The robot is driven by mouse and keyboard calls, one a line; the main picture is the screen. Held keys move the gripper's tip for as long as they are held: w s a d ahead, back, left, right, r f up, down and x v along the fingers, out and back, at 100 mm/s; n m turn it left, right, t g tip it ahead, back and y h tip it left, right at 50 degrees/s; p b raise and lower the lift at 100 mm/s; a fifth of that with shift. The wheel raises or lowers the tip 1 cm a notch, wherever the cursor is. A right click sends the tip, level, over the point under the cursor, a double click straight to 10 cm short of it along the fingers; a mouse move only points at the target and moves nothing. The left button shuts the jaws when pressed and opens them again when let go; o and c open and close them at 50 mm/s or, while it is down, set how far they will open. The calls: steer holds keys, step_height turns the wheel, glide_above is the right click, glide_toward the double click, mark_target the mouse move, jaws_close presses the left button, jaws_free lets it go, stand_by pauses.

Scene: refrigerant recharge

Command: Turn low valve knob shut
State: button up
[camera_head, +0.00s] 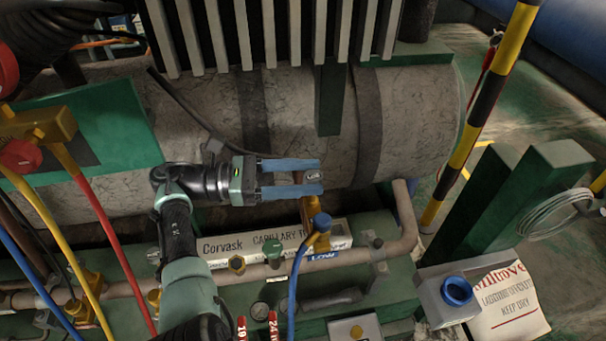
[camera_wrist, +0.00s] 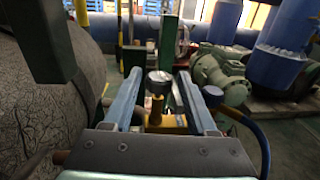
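My gripper (camera_head: 317,177) is open, with two blue fingers pointing right in the head view. Between the fingertips is a small dark-topped knob (camera_head: 313,178) on a brass valve stem, which I take to be the low valve knob. In the wrist view the round knob (camera_wrist: 159,76) stands on its brass stem (camera_wrist: 156,108) between the two fingers (camera_wrist: 157,85), with a visible gap on each side. A blue hose (camera_head: 296,265) joins the brass valve (camera_head: 321,221) just below. Any label on the knob is not readable.
A large grey cylinder (camera_head: 415,115) lies behind the gripper. A copper-coloured pipe (camera_head: 360,250) and a white capillary-tube box (camera_head: 225,246) lie in front. A yellow manifold (camera_head: 40,128) with hoses is at left. A grey box with a blue ring (camera_head: 457,291) and green posts (camera_head: 500,190) stand right.

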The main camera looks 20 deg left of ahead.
steer(key=shift+o, duration=0.7)
steer(key=shift+r+p, duration=0.1)
steer(key=shift+p, duration=0.25)
